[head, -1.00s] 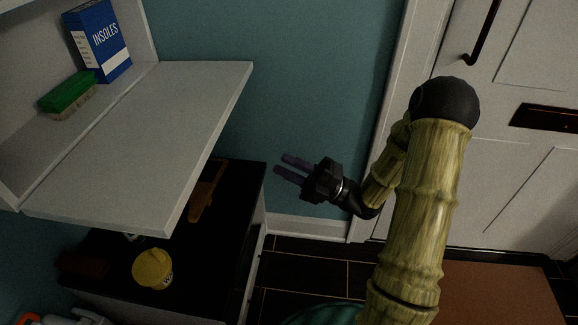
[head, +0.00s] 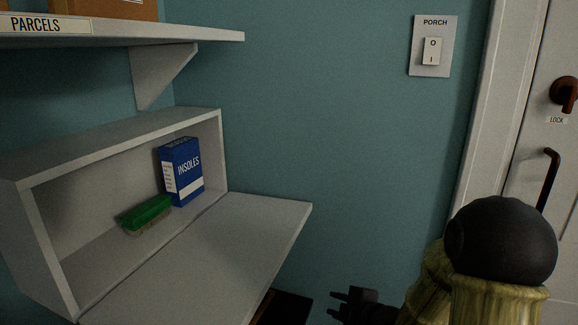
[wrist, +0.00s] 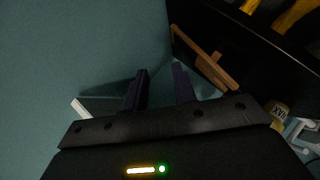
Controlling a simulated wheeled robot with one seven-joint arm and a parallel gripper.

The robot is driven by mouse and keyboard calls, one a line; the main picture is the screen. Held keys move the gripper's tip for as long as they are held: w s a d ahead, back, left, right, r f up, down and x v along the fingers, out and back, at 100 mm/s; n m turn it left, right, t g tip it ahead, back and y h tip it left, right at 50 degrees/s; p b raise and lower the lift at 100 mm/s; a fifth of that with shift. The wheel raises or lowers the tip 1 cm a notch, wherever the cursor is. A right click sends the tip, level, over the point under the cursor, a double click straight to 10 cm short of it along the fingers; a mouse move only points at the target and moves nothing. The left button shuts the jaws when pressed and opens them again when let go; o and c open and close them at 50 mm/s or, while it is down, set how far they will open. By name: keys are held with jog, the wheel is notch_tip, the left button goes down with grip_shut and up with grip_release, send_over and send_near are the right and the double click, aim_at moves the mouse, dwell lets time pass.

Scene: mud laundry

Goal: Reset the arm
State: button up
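My gripper (head: 340,305) shows at the bottom of the head view, in front of the teal wall and to the right of the fold-down shelf flap. Its two dark fingers also show in the wrist view (wrist: 160,88); they stand apart with nothing between them. My arm is bent, with its dark round joint at the lower right of the head view.
An open wall cabinet (head: 50,245) holds a blue insoles box (head: 184,172) and a green brush (head: 147,212). Its flap (head: 220,255) juts out left of my gripper. A parcels shelf (head: 190,33) hangs above. A porch switch (head: 432,50) and a door (head: 560,130) are at right.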

jog(key=s+d+r+m+g+h+p, duration=0.2)
jog(key=s+m+g+h, duration=0.15)
jog(key=s+m, duration=0.55)
jog(key=s+d+r+m+g+h+p, duration=0.2)
jog(key=s+m+g+h, duration=0.15)
jog(key=s+m, duration=0.55)
notch_tip(320, 180, up, 38)
jog(key=p, duration=3.7)
jog(key=shift+w+a+g+p, duration=0.15)
jog(key=shift+a+g+p, duration=0.15)
jog(key=shift+g, duration=0.1)
jog(key=shift+w, duration=0.1)
